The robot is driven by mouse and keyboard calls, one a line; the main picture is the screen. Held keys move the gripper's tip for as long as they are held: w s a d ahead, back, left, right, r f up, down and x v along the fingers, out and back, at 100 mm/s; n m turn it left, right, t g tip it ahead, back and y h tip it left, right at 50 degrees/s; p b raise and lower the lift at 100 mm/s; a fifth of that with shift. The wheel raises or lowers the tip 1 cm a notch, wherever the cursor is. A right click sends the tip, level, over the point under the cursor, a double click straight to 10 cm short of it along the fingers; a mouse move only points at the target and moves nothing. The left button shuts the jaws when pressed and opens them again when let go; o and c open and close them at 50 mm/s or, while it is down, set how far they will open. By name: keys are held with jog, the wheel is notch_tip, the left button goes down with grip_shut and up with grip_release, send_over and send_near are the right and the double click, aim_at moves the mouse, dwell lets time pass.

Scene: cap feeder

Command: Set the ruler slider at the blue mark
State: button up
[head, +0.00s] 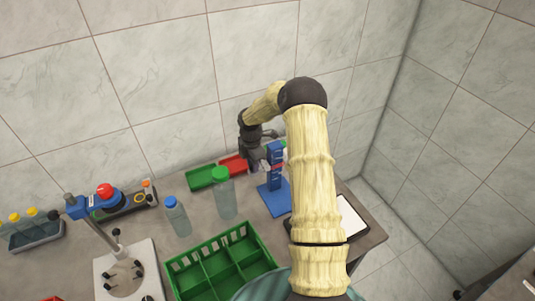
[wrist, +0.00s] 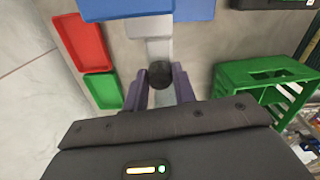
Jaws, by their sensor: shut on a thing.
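The blue upright stand (head: 276,178), apparently the ruler with its slider, stands on a blue base near the table's back right. A red patch shows on its upright; I cannot make out a separate blue mark. My gripper (head: 262,160) is at the left side of the upright. In the wrist view, my gripper (wrist: 158,82) has its two dark fingers on either side of a round black knob (wrist: 159,72) and is shut on it. The knob appears to belong to the slider. Blue parts of the stand (wrist: 125,9) fill the top of the wrist view. The scale is not readable.
A red tray (head: 233,163) and a green tray (head: 201,177) lie left of the stand. A green crate (head: 222,262) is nearer. A white sheet (head: 350,217) lies at right.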

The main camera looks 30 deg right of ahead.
jog(key=shift+a+f, duration=0.1)
jog(key=shift+f, duration=0.5)
jog(key=o, duration=0.8)
jog(key=shift+c, duration=0.2)
jog(key=shift+r+p, duration=2.6)
jog(key=shift+r, duration=1.5)
